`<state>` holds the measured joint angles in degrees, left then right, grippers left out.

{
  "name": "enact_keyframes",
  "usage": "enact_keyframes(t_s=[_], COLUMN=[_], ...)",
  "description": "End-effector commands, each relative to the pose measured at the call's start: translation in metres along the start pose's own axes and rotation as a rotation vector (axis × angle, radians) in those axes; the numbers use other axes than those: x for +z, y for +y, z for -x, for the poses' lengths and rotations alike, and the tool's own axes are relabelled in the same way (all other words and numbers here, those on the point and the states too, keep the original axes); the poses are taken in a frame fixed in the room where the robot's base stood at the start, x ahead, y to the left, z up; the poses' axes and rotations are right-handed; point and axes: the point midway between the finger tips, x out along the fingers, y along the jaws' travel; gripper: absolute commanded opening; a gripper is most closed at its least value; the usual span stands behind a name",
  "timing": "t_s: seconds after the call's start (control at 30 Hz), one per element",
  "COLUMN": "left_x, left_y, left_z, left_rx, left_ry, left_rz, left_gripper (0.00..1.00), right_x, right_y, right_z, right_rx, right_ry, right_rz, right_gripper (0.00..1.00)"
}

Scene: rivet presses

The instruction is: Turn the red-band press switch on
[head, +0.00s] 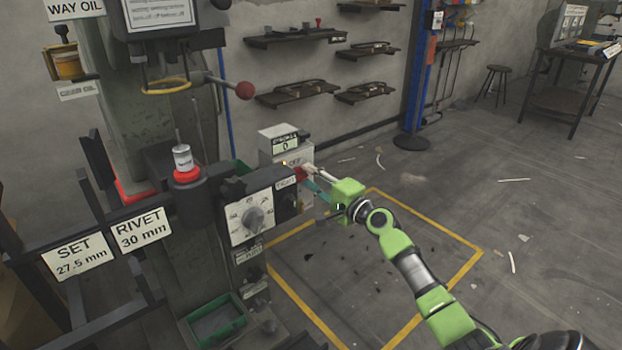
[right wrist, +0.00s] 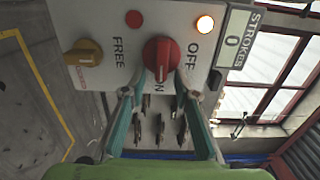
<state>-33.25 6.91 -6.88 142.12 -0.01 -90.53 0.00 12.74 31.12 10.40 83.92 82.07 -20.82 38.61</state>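The switch is a red knob (right wrist: 161,54) on the grey front of a control box, with FREE, OFF and ON labels around it. The lamp (right wrist: 205,24) near OFF glows amber; a small red lamp or button (right wrist: 133,18) looks unlit. My right gripper (right wrist: 160,80) has its fingers apart, tips at either side of the knob; I cannot tell whether they touch it. In the head view the right gripper (head: 308,175) reaches the control box (head: 273,144) beside the press, which has a red band (head: 187,174). My left gripper is not in view.
A yellow-brown knob (right wrist: 84,55) and a STROKES display (right wrist: 232,41) reading 0 sit on the same box. In the head view a dial panel (head: 250,216) stands close to my right gripper. A green tray (head: 217,320) is below. Yellow-lined floor at right is mostly clear.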

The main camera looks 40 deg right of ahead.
Motion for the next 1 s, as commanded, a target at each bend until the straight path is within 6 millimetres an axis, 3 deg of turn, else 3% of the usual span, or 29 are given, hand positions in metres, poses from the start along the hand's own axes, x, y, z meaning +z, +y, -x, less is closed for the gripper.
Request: enact_keyframes(t_s=[0.37, 1.0], left_x=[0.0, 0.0], left_y=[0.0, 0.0], left_z=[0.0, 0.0], left_rx=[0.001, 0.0], left_ry=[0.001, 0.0], left_rz=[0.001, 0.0], left_gripper=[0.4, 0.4], right_x=[0.0, 0.001], right_y=[0.002, 0.002], right_z=[0.007, 0.107], right_rx=[0.003, 0.003], right_ry=[-0.001, -0.001], right_rz=[0.002, 0.0], right_gripper=[0.28, 0.28])
